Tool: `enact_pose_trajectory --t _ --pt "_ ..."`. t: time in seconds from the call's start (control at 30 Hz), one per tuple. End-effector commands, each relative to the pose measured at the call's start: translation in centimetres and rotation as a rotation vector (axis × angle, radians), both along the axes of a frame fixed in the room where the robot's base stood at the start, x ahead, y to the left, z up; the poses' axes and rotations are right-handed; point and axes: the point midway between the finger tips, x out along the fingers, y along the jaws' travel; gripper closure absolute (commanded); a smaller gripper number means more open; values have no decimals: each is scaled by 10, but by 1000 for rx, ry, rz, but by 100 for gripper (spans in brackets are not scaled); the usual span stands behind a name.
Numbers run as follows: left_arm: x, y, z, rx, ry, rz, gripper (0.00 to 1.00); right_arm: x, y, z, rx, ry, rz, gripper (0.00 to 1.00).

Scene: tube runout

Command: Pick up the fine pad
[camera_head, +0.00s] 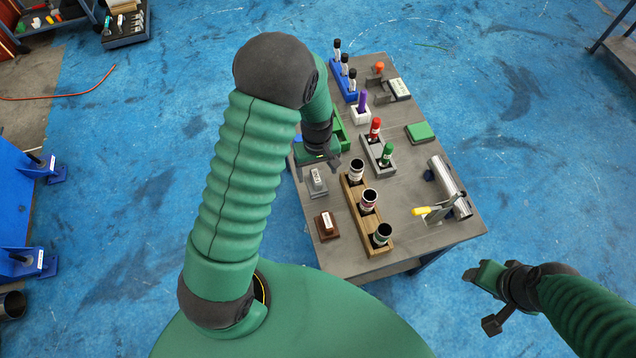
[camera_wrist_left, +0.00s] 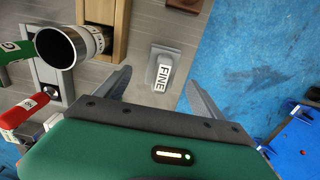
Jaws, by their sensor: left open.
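The fine pad (camera_head: 317,182) is a small grey block with a white label, near the left edge of the grey table. In the left wrist view the pad (camera_wrist_left: 164,68) shows its label reading FINE. My left gripper (camera_head: 318,166) is open above the table by the pad. In the left wrist view its two fingers (camera_wrist_left: 158,85) stand apart, with the pad beyond and between their tips, not gripped. My right gripper (camera_head: 480,276) is off the table's near right corner, with nothing visible in it; its jaw opening is unclear.
A brown pad (camera_head: 327,225) sits nearer on the table (camera_head: 410,254). A wooden rack (camera_head: 353,205) with several dark cups stands right of the fine pad. A grey rack (camera_head: 371,150) holds red and green tubes. A metal cylinder (camera_head: 446,178) lies at the right.

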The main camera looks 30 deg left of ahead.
Motion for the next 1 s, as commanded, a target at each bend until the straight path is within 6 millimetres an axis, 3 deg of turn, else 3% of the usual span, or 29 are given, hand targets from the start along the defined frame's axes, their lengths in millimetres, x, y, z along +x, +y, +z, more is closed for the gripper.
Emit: enact_pose_trajectory --t 0.3,0.57,1.0 --pt "-3 -3 -50 1 2 -1 22 0 0 -8 0 0 1 45" --pt "-3 -3 -53 1 0 -1 23 0 0 -8 0 0 0 45" --pt "-2 -2 -53 2 -1 -1 81 0 0 -8 0 0 1 45"
